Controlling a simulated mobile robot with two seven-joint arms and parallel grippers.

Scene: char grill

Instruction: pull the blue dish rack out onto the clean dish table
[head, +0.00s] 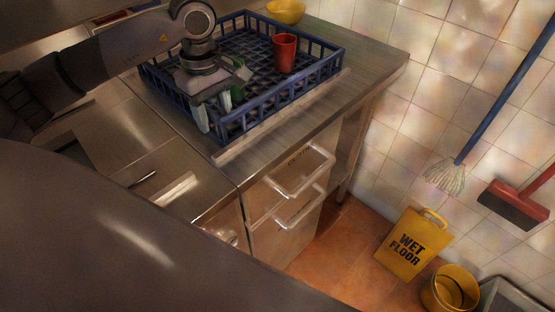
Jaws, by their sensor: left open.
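The blue dish rack (330,66) sits on the steel clean dish table (372,62) in the upper middle of the head view. A red cup (285,53) stands inside the rack. A green item (237,93) shows partly in the rack, mostly hidden behind my gripper. My left gripper (213,118) is open over the rack's near left part, its fingers pointing down by the near wall. I cannot tell whether the fingers touch the rack. My right gripper is not in view.
A yellow bowl (286,12) stands behind the rack. Free table top lies right of the rack. Drawers (300,172) with handles are below the front edge. On the floor at right are a yellow wet floor sign (408,246) and a yellow bucket (450,290); a mop (446,177) leans on the tiled wall.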

